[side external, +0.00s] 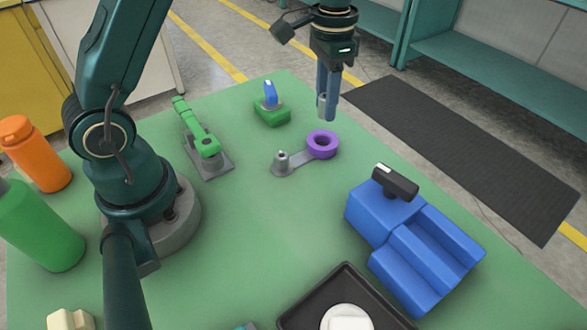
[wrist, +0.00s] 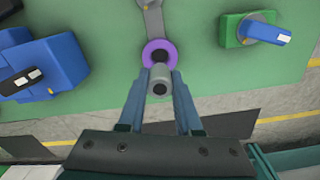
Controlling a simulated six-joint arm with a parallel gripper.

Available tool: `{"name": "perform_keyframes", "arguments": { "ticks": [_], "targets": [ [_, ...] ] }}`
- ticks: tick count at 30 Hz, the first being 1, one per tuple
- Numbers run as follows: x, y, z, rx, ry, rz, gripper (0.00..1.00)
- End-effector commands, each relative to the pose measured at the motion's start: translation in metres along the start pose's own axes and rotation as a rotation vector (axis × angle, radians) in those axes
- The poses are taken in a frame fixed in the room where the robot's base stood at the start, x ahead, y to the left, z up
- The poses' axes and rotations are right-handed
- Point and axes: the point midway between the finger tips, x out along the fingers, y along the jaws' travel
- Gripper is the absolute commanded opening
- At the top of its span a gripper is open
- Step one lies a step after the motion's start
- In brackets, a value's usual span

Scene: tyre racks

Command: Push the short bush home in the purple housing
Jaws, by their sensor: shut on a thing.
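The purple housing (side external: 323,145) is a ring with a dark bore at the end of a grey arm piece lying on the green table. It also shows in the wrist view (wrist: 160,46), just beyond my fingertips. My gripper (side external: 327,103) is shut on the short bush, a grey cylinder with a dark hole in its end (wrist: 159,83). In the side view the bush (side external: 322,100) is partly covered by the fingers. It is held above the table, clear of the housing. In the wrist view the bush overlaps the near edge of the purple ring.
A grey post (side external: 283,160) stands at the other end of the arm piece. A green block with a blue handle (side external: 270,108) and a green clamp (side external: 199,132) are behind and left. A blue stepped block (side external: 412,240) and a black tray (side external: 300,312) are nearer.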

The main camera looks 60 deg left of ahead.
Motion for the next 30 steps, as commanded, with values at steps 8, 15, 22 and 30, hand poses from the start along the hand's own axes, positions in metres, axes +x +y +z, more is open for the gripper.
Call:
{"name": "perform_keyframes", "arguments": {
  "ticks": [8, 15, 22, 30],
  "targets": [
    [0.008, 0.000, 0.000, 0.000, -0.001, 0.000, 0.00],
    [0.015, 0.000, 0.000, 0.000, -0.001, 0.000, 0.00],
    [0.022, 0.000, 0.000, 0.000, -0.002, 0.001, 0.00],
    [0.029, 0.000, 0.000, 0.000, -0.001, 0.000, 0.00]
  ]
}}
